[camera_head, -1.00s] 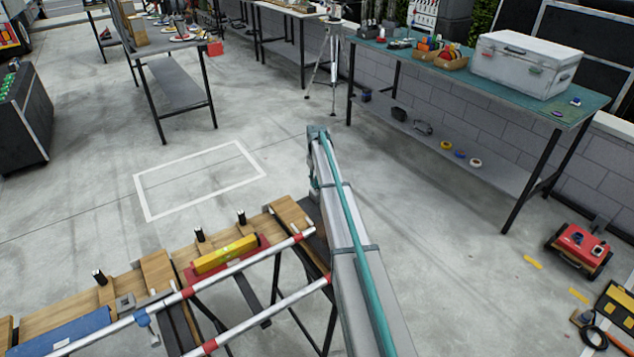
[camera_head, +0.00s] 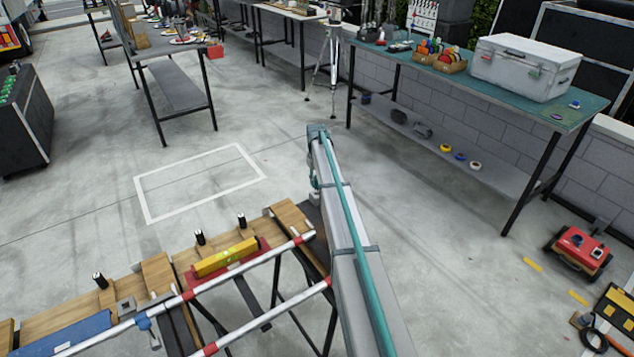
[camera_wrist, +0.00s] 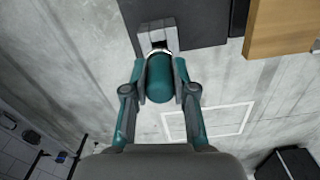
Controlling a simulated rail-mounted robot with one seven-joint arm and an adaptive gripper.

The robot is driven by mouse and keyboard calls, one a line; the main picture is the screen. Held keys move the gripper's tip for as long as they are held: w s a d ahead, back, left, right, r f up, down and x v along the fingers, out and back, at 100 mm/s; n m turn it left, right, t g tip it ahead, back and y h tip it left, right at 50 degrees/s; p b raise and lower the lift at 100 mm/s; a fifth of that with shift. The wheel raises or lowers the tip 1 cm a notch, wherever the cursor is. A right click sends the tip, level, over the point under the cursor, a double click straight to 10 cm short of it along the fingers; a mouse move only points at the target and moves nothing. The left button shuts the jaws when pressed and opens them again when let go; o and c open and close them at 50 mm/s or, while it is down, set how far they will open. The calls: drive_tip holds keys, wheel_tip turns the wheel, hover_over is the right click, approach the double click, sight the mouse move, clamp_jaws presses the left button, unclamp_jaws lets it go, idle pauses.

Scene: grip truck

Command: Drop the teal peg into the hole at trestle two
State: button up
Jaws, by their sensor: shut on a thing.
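In the wrist view, the teal peg (camera_wrist: 159,84) sits between the two fingers of my gripper (camera_wrist: 159,72), which is shut on it. A pale band shows at the peg's far end. That end lines up with a grey block (camera_wrist: 146,27) on a dark plate (camera_wrist: 98,24). I cannot tell whether the tip is above the block or inside its hole, which the peg hides.
Red-and-white poles (camera_head: 260,318) run along the near side. The floor beyond is clear around a white outlined rectangle (camera_head: 200,182). A teal-topped bench (camera_head: 450,78) stands behind.

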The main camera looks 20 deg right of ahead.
drive_tip(key=shift+r+p, duration=0.9)
drive_tip(key=shift+r, duration=1.4)
wheel_tip(320, 180, up, 8)
drive_tip(key=p, duration=0.3)
drive_tip(key=shift+f, duration=0.25)
drive_tip(key=shift+s, duration=0.1)
